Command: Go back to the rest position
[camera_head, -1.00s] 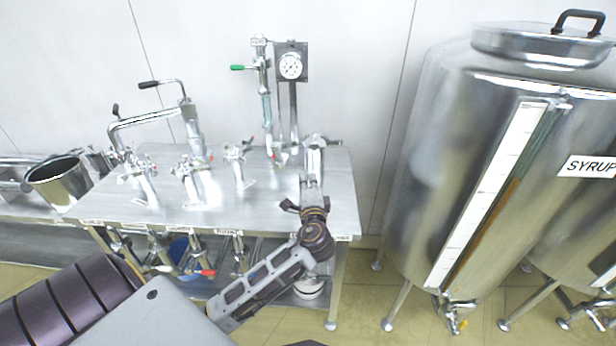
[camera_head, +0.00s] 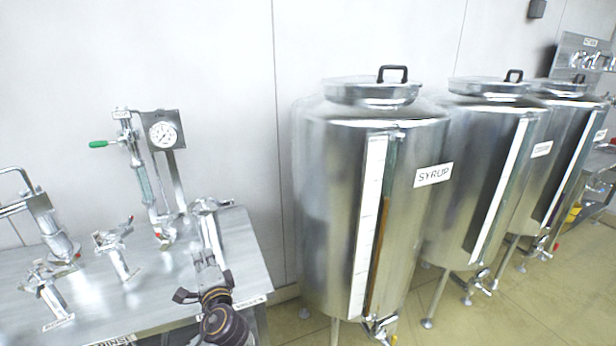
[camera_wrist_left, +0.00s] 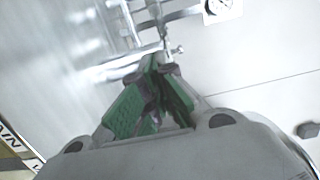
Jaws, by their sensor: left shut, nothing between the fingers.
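My left gripper (camera_head: 205,268) is over the right end of the steel table (camera_head: 250,250) in the head view, just in front of a metal valve fitting (camera_head: 210,222). In the left wrist view the green-padded fingers (camera_wrist_left: 155,68) are closed together with nothing between them. A metal fitting (camera_wrist_left: 172,50) shows just beyond the fingertips. I cannot tell whether the fingers touch it. My right gripper is in neither view.
A round gauge (camera_head: 164,135) and a green-handled valve (camera_head: 98,144) stand at the table's back. Several valves stand on its left part. A large tank marked SYRUP (camera_head: 335,200) stands right of the table, with more tanks (camera_head: 480,180) beyond. Floor shows at the lower right.

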